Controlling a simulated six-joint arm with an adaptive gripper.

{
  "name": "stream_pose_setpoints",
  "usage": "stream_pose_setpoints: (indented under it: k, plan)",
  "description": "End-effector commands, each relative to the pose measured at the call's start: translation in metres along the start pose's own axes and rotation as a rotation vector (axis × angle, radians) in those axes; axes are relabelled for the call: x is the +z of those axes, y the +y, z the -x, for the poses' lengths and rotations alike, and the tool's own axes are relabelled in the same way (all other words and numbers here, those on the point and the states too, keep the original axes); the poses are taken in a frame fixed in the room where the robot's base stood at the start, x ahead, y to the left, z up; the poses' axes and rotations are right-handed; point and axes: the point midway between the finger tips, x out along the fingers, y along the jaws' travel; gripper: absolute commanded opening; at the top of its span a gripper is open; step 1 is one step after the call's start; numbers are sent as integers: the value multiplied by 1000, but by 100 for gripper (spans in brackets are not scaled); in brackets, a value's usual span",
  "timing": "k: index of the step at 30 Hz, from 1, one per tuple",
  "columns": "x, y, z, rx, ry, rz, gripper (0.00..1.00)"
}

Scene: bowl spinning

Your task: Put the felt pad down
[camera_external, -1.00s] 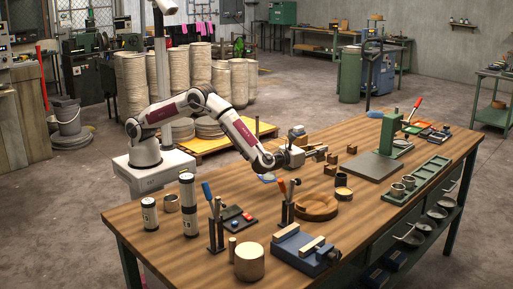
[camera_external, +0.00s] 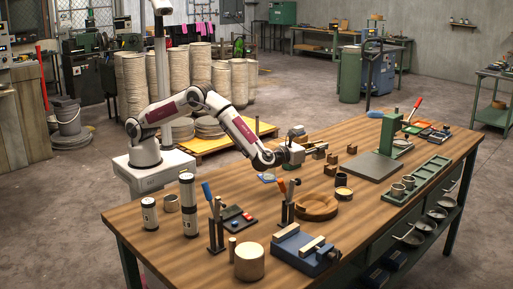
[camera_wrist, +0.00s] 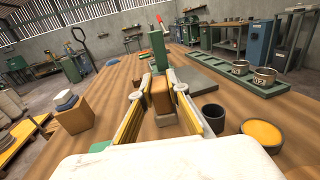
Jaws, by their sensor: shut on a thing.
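My gripper (camera_wrist: 160,92) is in the middle of the wrist view, its two long fingers reaching forward over the table. A brown, blocky piece (camera_wrist: 161,100) shows between the fingertips. I take the held thing to be the felt pad, but its outline is not clear. In the external view my gripper (camera_external: 303,151) is low over the far side of the wooden table (camera_external: 385,135), pointing right. The felt pad cannot be told apart there.
A tan block (camera_wrist: 74,118) with blue and white pieces on top stands left of my fingers. A dark cup (camera_wrist: 213,117) and a yellow-topped tin (camera_wrist: 262,134) stand to the right. A green press (camera_external: 392,130) stands beyond. Several small wooden blocks (camera_external: 333,158) lie near my gripper.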

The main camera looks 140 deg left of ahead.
Motion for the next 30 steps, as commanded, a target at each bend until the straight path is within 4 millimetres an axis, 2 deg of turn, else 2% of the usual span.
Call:
stream_pose_setpoints:
  k: [5, 11, 14, 21, 30]
  plan:
    - [6, 0, 0, 0, -1, 2, 0]
    - [32, 0, 0, 0, -3, 4, 0]
    - [54, 0, 0, 0, -3, 5, 0]
    - [120, 0, 0, 0, -3, 7, 0]
    - [185, 0, 0, 0, -2, 4, 0]
